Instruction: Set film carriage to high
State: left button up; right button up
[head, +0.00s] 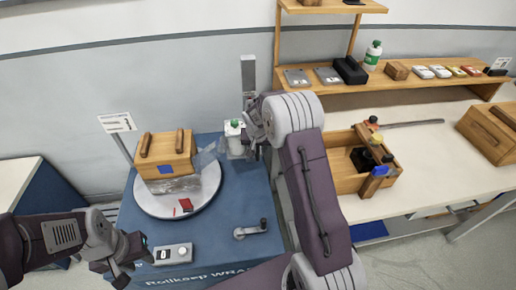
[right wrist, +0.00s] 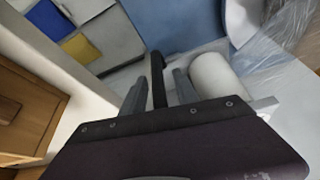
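The film carriage (head: 235,140) is a pale unit with a white roll and a green top. It sits low, near table height, by the grey mast (head: 248,75) behind the turntable. The white roll (right wrist: 215,75) also shows in the right wrist view. My right gripper (head: 254,125) is at the carriage, partly hidden by my arm. In the right wrist view, its fingers (right wrist: 160,92) are apart, with a black bar (right wrist: 157,75) between them and gaps beside it. My left gripper (head: 137,258) is beside the grey control box (head: 173,253); its finger gap is unclear.
A wooden box (head: 165,155) with film around its base stands on the white turntable (head: 205,190). A crank (head: 252,230) sits at the blue table's front right. An open wooden crate (head: 345,178) and a shelf (head: 430,82) stand on the right bench.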

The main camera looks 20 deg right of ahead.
jog(key=v, duration=0.9)
jog(key=shift+p, duration=0.3)
jog(key=s+a+r+p, duration=0.3)
jog(key=r, duration=0.3)
jog(key=s+a+f+n+g+y+p, duration=0.1)
jog(key=s+a+f+n, duration=0.1)
jog(key=s, duration=0.8)
jog(key=s+a+f+n+g+y, duration=0.1)
jog(key=s+a+f+n+g, duration=0.1)
jog(key=s, duration=0.9)
jog(key=shift+a+f+n+p, duration=0.35)
jog(key=shift+f+n, duration=0.15)
jog(key=shift+f, duration=0.35)
